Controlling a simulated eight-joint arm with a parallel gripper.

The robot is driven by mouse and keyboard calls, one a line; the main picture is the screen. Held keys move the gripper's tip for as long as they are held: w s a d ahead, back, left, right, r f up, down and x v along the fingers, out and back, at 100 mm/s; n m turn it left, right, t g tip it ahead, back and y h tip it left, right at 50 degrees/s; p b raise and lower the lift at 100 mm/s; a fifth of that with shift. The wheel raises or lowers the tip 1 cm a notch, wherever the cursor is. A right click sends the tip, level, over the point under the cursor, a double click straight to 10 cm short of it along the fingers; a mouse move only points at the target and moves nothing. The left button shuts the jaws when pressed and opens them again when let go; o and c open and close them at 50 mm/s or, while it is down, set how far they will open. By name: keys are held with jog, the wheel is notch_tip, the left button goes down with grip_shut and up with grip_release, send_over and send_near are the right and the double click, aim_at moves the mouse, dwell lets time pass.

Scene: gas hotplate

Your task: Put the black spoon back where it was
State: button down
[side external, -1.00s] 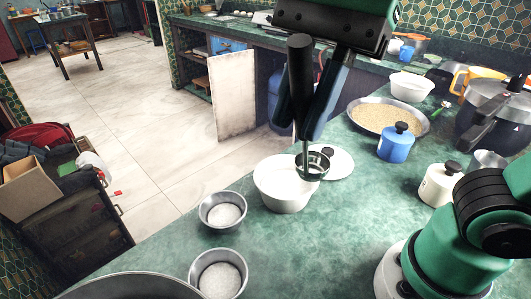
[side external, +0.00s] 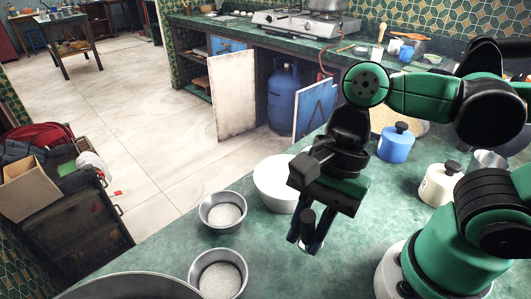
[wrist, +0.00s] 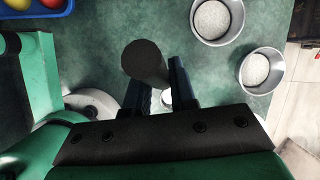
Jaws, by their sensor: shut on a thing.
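The black spoon shows in the wrist view as a thick black handle (wrist: 146,62) between the fingers of my gripper (wrist: 160,85). In the side view my gripper (side external: 313,240) points down over the green counter, in front of the white bowl. It is shut on the spoon, whose dark handle end (side external: 307,218) shows at the fingers. The spoon's metal end cannot be made out in the side view. A small pale spot shows between the fingers in the wrist view; I cannot tell what it is.
The white bowl (side external: 275,183) is partly behind my gripper. Two metal bowls with white grains (side external: 223,211) (side external: 218,273) stand to the left. A blue canister (side external: 396,145) and a white canister (side external: 440,185) stand right. A blue tray (wrist: 40,12) holds round items.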

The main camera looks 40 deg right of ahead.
aim_at(306, 244)
jog(key=shift+f, duration=2)
jog(key=c, duration=0.7)
grip_release()
jog(key=v, duration=1.2)
jog(key=w+d+f+n+t+h, duration=0.1)
jog(key=w+d+f+n+t, duration=0.1)
jog(key=n, duration=0.3)
jog(key=w+d+f+n+t+h, duration=0.2)
jog(key=w+d+n+t, duration=0.1)
jog(key=w+n, duration=0.2)
jog(key=w+d+f+n+t+h, duration=0.1)
jog(key=w+d+f+n+t, duration=0.1)
jog(key=n, duration=0.3)
jog(key=shift+w+d+f+n+h, duration=0.1)
jog(key=shift+w+d+n+h, duration=0.1)
jog(key=shift+w, duration=0.25)
jog(key=shift+w+d+f+n+h, duration=0.1)
jog(key=shift+w+h, duration=0.1)
jog(key=shift+w, duration=0.25)
